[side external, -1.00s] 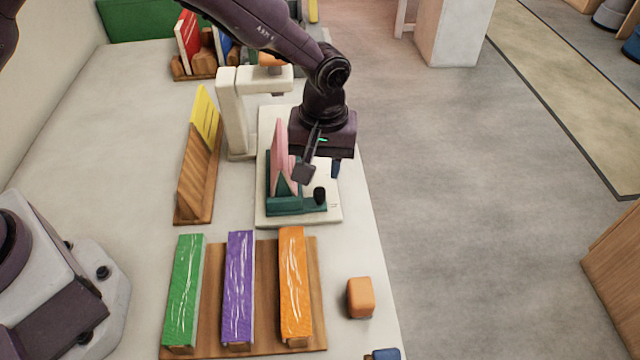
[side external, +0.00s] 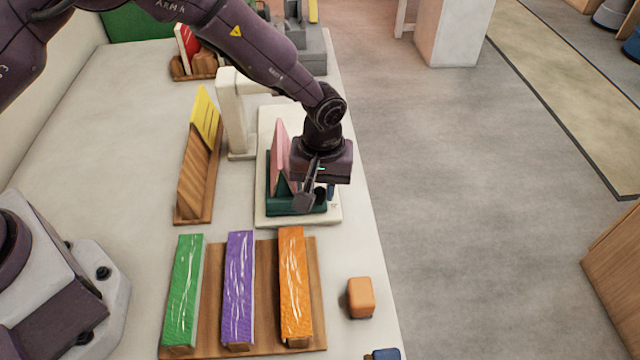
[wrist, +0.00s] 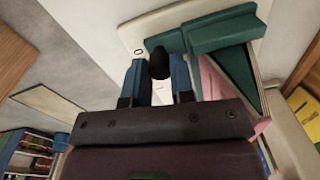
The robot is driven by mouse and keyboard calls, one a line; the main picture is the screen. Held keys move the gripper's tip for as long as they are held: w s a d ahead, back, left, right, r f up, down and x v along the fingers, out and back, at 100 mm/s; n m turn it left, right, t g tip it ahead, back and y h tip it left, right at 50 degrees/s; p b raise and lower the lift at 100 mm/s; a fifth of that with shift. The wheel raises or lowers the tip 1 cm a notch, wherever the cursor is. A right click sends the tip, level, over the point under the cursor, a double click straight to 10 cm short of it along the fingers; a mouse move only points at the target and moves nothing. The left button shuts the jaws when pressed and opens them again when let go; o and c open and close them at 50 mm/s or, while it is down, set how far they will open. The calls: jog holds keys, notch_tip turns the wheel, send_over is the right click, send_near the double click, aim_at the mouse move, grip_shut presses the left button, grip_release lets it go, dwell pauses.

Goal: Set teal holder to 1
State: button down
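The teal holder (side external: 281,205) sits on a white base plate (side external: 268,221) and has a pink panel (side external: 280,158) leaning up in it. The teal holder also shows at the top of the wrist view (wrist: 228,33). A black knob (wrist: 159,62) stands at its end, between my two blue-tipped fingers. My gripper (wrist: 158,66) is open, with a finger on each side of the knob and a small gap visible. In the side view my gripper (side external: 318,199) is low over the holder's right end and mostly hides the knob. Any number marks are too small to read.
A white post with an arm (side external: 236,115) stands just behind the plate. A wooden stand with a yellow top (side external: 197,170) is to the left. An orange block (side external: 360,298) sits near the table's right edge.

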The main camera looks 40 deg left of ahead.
jog(key=w+a, duration=0.5)
jog(key=shift+w+a, duration=0.2)
jog(key=c, duration=1.3)
grip_release()
jog(key=shift+o, duration=0.2)
notch_tip(320, 180, up, 13)
jog(key=shift+d, duration=0.2)
